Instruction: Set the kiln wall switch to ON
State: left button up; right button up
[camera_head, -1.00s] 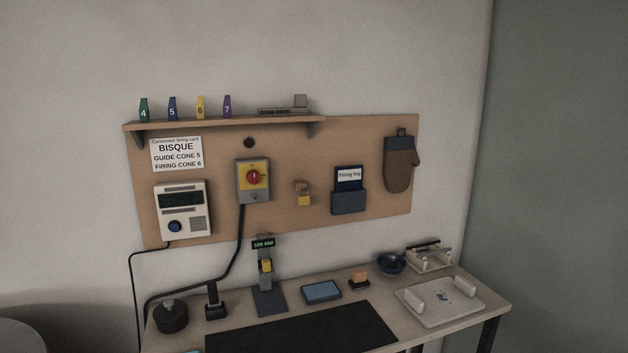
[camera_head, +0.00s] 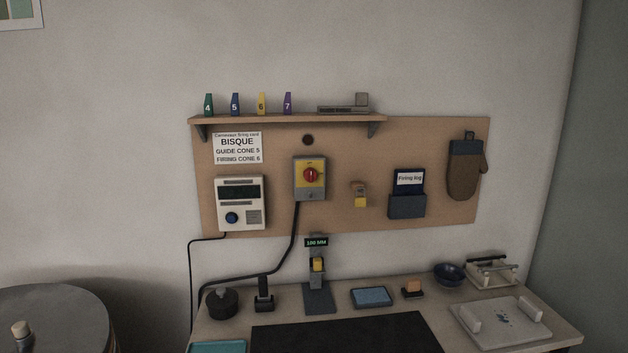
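The kiln wall switch (camera_head: 310,178) is a grey box with a yellow plate and a red rotary knob, mounted on the brown wall board. The knob's pale mark looks about vertical; its position labels are too small to read. A black cable runs down from the box. A white controller (camera_head: 240,204) with a dark, blank-looking display and a blue knob hangs to its left. Neither of my grippers shows in the head view.
A shelf (camera_head: 290,120) with numbered cones juts out above the switch. A round grey drum (camera_head: 60,315) stands at left.

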aim_at(309, 174)
jog(key=i+l, duration=0.2)
jog(key=l, duration=0.15)
jog(key=i+l+u, duration=0.1)
jog(key=l, duration=0.25)
jog(key=i+l, duration=0.25)
jog(key=i+l+u, duration=0.1)
jog(key=l, duration=0.35)
jog(key=i+l+u, duration=0.1)
jog(key=l, duration=0.3)
jog(key=i, duration=0.1)
